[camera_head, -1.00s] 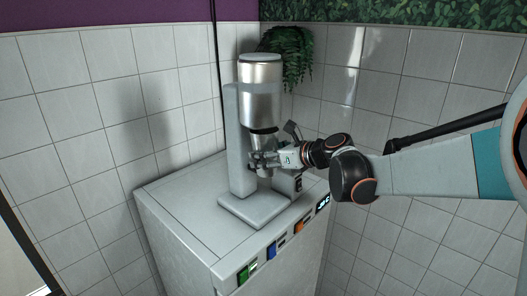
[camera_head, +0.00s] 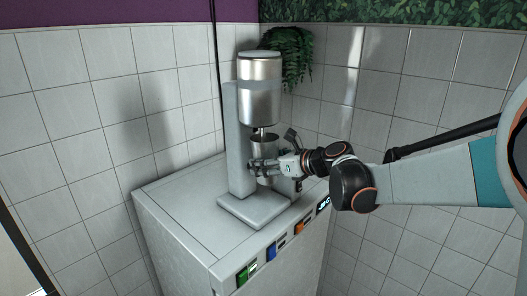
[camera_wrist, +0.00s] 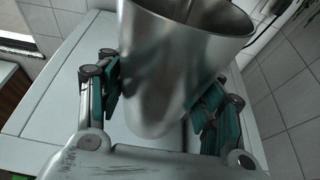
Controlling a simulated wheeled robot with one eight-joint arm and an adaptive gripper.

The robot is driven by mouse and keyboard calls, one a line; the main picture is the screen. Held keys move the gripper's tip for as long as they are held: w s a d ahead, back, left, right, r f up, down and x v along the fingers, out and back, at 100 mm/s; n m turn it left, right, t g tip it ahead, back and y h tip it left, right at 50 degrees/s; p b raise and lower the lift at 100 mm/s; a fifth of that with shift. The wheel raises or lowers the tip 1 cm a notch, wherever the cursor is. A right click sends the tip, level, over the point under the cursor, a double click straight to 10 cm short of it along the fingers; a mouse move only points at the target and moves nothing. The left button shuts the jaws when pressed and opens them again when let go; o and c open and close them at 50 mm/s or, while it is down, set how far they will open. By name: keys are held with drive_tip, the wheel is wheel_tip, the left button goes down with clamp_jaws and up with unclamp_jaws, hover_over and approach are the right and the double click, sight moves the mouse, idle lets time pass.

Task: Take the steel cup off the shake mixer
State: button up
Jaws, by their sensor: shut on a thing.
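The shake mixer (camera_head: 259,95) stands on top of a white cabinet, with a steel motor head on a grey column and a square base (camera_head: 255,209). The steel cup (camera_head: 264,143) is upright below the head, its open rim apart from the head. The thin mixing spindle (camera_head: 262,130) shows in the gap and reaches into the cup. My gripper (camera_head: 264,166) is shut on the cup from the right. In the wrist view the cup (camera_wrist: 172,75) sits between the two finger pads of my gripper (camera_wrist: 160,98); its inside is mostly hidden.
The white cabinet (camera_head: 180,215) has several coloured labels along its front edge. Tiled walls (camera_head: 60,110) close in behind and on both sides. A hanging plant (camera_head: 291,58) is behind the mixer head. The left part of the cabinet top is clear.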

drive_tip(key=shift+s+d+f+t+y+b, duration=0.15)
drive_tip(key=shift+f+t+y+b, duration=0.05)
drive_tip(key=shift+f+b, duration=0.85)
drive_tip(key=shift+s+d+f+t+y+b, duration=0.1)
drive_tip(key=shift+d+f+t+y+b, duration=0.1)
drive_tip(key=shift+f+b, duration=0.8)
drive_tip(key=shift+r, duration=0.3)
drive_tip(key=shift+f+b, duration=0.15)
drive_tip(key=shift+b, duration=0.15)
drive_tip(key=shift+s+d+f+b, duration=0.15)
drive_tip(key=shift+f+b, duration=1.95)
drive_tip(key=shift+f, duration=0.45)
drive_tip(key=s+d, duration=0.7)
drive_tip(key=d, duration=0.3)
drive_tip(key=shift+s+r, duration=0.3)
drive_tip(key=shift+s, duration=0.05)
